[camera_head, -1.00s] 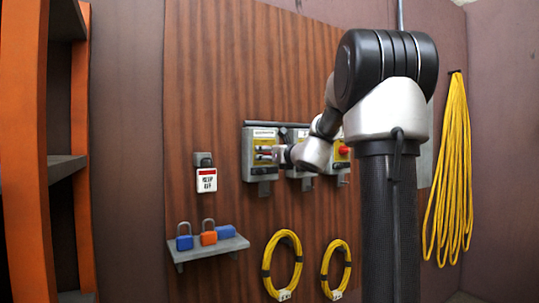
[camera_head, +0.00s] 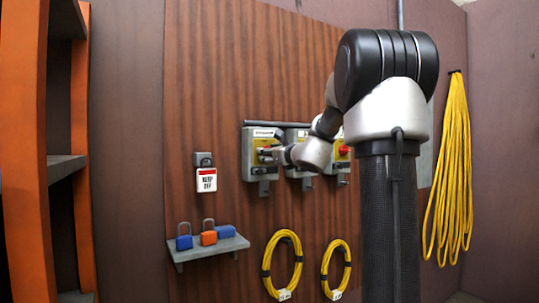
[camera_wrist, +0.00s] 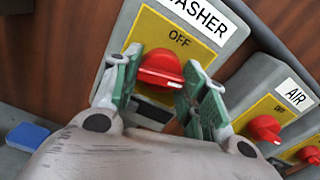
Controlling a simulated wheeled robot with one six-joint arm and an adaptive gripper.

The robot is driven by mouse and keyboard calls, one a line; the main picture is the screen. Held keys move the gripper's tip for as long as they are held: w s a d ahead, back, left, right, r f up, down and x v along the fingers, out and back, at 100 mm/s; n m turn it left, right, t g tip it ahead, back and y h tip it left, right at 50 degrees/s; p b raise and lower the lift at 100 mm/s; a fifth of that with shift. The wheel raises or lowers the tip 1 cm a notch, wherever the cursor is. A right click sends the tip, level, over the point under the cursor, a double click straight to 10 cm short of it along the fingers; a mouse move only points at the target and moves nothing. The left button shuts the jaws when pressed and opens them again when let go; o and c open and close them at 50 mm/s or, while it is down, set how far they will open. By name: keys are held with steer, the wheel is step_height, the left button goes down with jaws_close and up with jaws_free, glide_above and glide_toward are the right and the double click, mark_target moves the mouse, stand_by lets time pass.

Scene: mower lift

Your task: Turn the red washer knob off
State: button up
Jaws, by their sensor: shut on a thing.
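The red washer knob (camera_wrist: 160,70) sits on a yellow plate on a grey box labelled WASHER (camera_wrist: 205,18) in the wrist view. The word OFF is printed above the knob. My gripper (camera_wrist: 162,60) is shut on the knob, with one green finger on each side of it. I cannot tell the knob's exact turn angle.
The AIR box (camera_wrist: 291,97) with its own red knob (camera_wrist: 264,129) is close on the right. A third box with a red knob (camera_head: 344,149) lies beyond. A shelf (camera_head: 212,248) with padlocks and yellow cable coils (camera_head: 283,264) are below. A keep-off tag (camera_head: 206,180) hangs left.

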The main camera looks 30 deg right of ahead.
steer(key=shift+n, duration=7.6)
steer(key=o, duration=1)
steer(key=shift+r, duration=0.1)
steer(key=shift+c, duration=0.2)
steer(key=shift+s+d, duration=0.1)
steer(key=shift+s, duration=0.05)
steer(key=s, duration=1.1)
steer(key=shift+s+d, duration=0.15)
steer(key=shift+s, duration=0.2)
